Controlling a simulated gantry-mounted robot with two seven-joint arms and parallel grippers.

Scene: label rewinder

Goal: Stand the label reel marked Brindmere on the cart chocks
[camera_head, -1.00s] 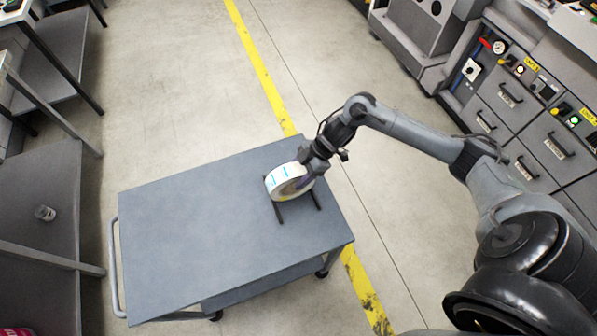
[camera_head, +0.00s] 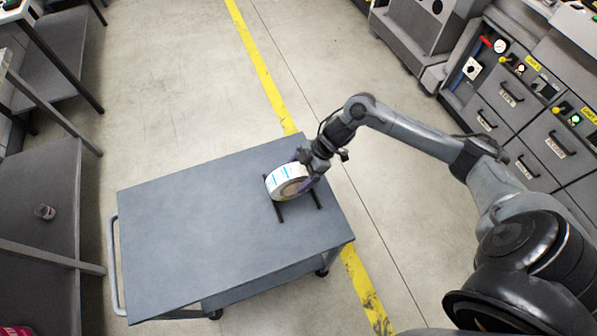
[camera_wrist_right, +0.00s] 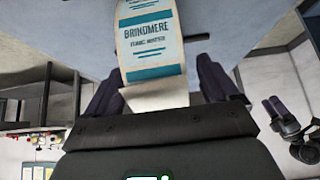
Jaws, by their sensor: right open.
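The label reel (camera_head: 286,182), white with teal bands, stands on its edge between two dark chock bars (camera_head: 314,194) on the grey cart (camera_head: 210,225). In the right wrist view the reel (camera_wrist_right: 152,45) reads "BRINDMERE". My right gripper (camera_head: 306,170) is at the reel's upper right side. In the right wrist view its two dark fingers (camera_wrist_right: 160,85) are spread, one on each side of the reel, and open. Whether a finger touches the reel cannot be told.
The rest of the cart top is bare. A yellow floor line (camera_head: 262,80) runs behind the cart. Grey machine drawers (camera_head: 556,145) stand at the right.

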